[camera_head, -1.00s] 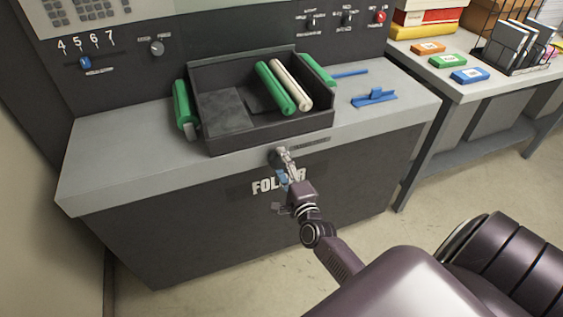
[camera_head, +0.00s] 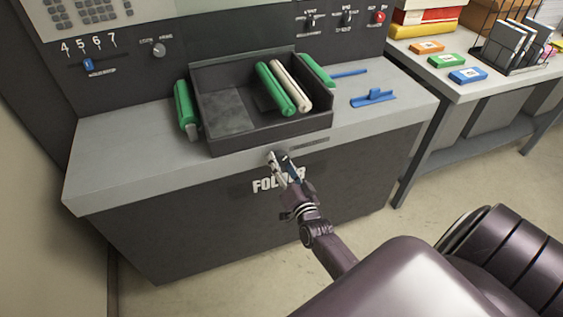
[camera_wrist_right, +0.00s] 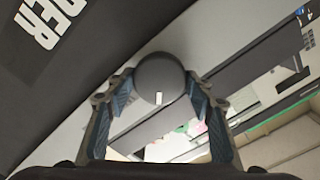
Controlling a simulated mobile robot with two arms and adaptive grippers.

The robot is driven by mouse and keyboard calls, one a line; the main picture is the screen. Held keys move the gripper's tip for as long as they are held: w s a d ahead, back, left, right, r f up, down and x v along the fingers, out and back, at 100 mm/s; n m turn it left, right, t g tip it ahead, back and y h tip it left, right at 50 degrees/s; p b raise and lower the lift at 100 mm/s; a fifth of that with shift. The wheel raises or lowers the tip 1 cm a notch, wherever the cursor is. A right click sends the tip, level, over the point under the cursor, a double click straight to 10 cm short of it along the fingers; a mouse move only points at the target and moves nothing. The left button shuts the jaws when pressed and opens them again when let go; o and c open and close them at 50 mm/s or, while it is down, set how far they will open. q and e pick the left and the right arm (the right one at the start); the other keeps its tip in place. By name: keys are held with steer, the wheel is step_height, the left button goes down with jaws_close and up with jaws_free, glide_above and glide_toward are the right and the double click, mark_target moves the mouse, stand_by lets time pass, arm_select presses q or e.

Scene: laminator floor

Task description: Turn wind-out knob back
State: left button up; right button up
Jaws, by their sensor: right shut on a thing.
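The wind-out knob is a dark round knob with a white mark, on the front edge of the grey folder machine (camera_head: 130,165). In the right wrist view the knob (camera_wrist_right: 160,76) sits between the two fingers of my right gripper (camera_wrist_right: 158,92), which is shut on it. In the head view my right gripper (camera_head: 277,158) reaches up to the front edge above the white FOLDER lettering (camera_head: 266,185) and hides part of the knob. My left gripper is not in view.
A black tray (camera_head: 230,142) with green and white rollers (camera_head: 275,90) stands on the machine top. A blue holder (camera_head: 373,98) lies to its right. A side table (camera_head: 440,88) with coloured boxes and a wire rack stands at the right.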

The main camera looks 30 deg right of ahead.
steer(key=n, duration=0.4)
steer(key=shift+n+p, duration=0.3)
steer(key=shift+p, duration=0.1)
steer(key=shift+n, duration=1.9)
steer(key=o, duration=1.2)
steer(key=shift+c, duration=0.2)
steer(key=v, duration=1.2)
steer(key=shift+a, duration=0.1)
